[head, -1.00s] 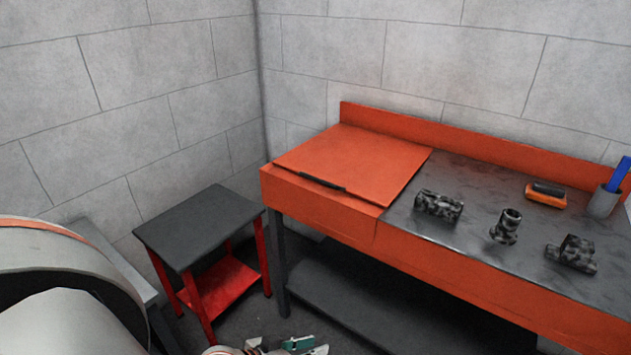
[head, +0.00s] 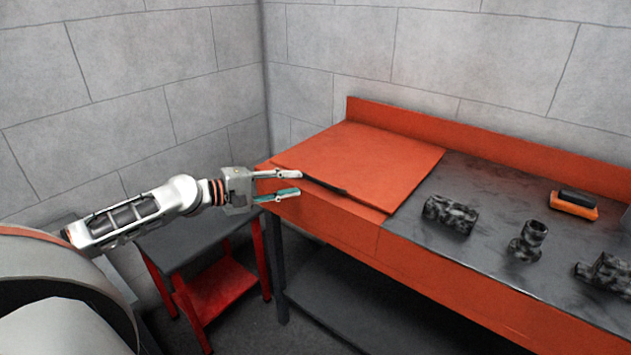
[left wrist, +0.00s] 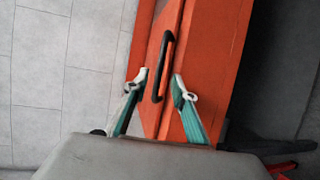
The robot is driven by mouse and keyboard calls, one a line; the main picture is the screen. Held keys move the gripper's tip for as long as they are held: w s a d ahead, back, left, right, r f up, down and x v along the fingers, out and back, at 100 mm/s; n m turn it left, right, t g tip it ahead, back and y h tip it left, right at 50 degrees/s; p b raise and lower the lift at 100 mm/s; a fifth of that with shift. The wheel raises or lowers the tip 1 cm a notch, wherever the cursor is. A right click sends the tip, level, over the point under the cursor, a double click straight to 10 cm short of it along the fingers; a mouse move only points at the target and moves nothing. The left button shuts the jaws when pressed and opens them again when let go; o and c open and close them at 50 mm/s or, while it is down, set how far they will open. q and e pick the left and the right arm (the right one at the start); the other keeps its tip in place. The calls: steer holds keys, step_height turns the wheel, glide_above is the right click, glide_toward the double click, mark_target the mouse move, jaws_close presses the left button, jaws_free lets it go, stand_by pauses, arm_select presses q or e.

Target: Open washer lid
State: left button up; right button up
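The orange washer lid (head: 375,160) lies flat and closed on the left part of the orange bench. Its dark handle (head: 325,186) runs along the lid's front edge. My left gripper (head: 297,183) is open at the left end of the handle, apparently not gripping it. In the left wrist view the two fingers (left wrist: 160,82) stand apart, with the handle (left wrist: 160,66) ahead of and between their tips. Contact cannot be told. My right gripper is not in view.
Dark, mottled metal parts (head: 450,215) and an orange-black brush (head: 574,204) stand on the grey worktop (head: 480,185) to the right. A small red cart with a dark top (head: 190,246) stands left, under my left arm. Block walls close the corner behind.

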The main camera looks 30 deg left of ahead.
mark_target(313, 181)
arm_select(q)
steer(key=shift+x, duration=3.85)
jaws_close()
